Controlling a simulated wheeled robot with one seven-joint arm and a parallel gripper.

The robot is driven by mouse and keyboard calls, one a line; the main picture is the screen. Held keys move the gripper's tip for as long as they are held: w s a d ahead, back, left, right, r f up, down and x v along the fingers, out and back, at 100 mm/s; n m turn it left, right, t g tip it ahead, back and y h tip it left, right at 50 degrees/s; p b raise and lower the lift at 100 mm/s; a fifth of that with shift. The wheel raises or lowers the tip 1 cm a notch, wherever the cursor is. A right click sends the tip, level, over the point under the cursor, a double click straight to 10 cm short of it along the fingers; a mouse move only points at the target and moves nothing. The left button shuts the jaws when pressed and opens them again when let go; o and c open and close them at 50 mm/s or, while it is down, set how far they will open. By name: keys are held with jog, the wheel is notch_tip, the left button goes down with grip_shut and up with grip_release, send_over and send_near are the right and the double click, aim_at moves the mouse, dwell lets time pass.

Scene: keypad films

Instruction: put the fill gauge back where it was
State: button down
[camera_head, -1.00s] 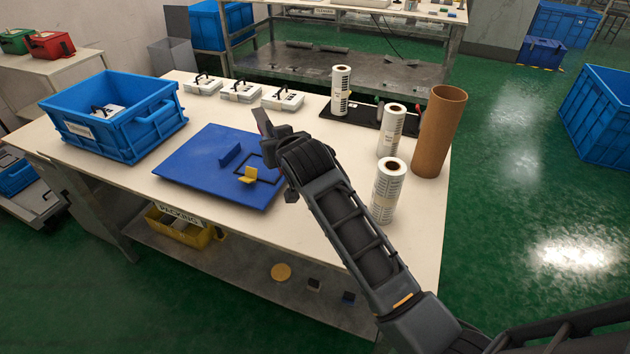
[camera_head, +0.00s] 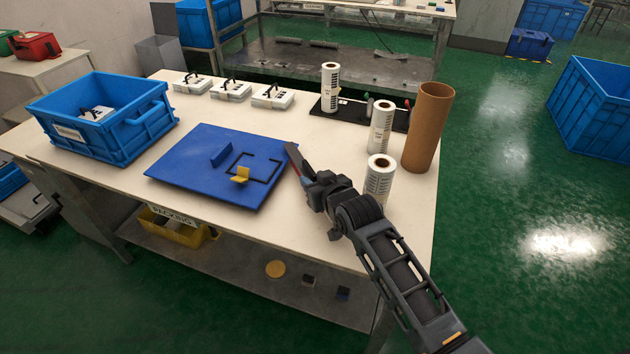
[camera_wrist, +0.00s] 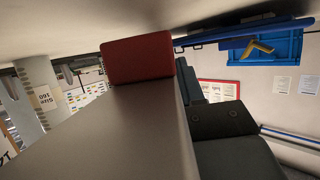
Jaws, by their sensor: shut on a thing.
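My gripper (camera_head: 304,174) is shut on a flat grey piece with a red part, which I take to be the fill gauge (camera_head: 293,156). It is held tilted above the table, just right of the blue board. In the wrist view the gauge (camera_wrist: 120,135) fills the lower middle as a broad grey face, with its red block at the upper end. A dark gripper finger (camera_wrist: 222,120) lies against its right side. The blue board (camera_head: 190,175) bears a black corner-marked outline, a yellow angled piece (camera_head: 240,175) and a blue upright block (camera_head: 221,154).
A black tray (camera_head: 352,109) with small upright items lies at the back right. White label rolls (camera_head: 380,175) and a tall brown tube (camera_head: 427,128) stand on the right. A blue crate (camera_head: 110,143) is at left; several white cases (camera_head: 230,92) line the back.

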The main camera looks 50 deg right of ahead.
jog(key=shift+f, duration=0.15)
jog(key=shift+f+b, duration=0.4)
jog(key=shift+f, duration=0.05)
jog(key=shift+f, duration=0.1)
jog(key=c, duration=0.7)
grip_release()
jog(key=shift+f, duration=0.1)
jog(key=shift+r, duration=0.2)
jog(key=v, duration=1.2)
jog(key=shift+r+p, duration=0.35)
jog(key=shift+r, duration=0.1)
jog(key=shift+s+a, duration=0.1)
jog(key=shift+a, duration=0.05)
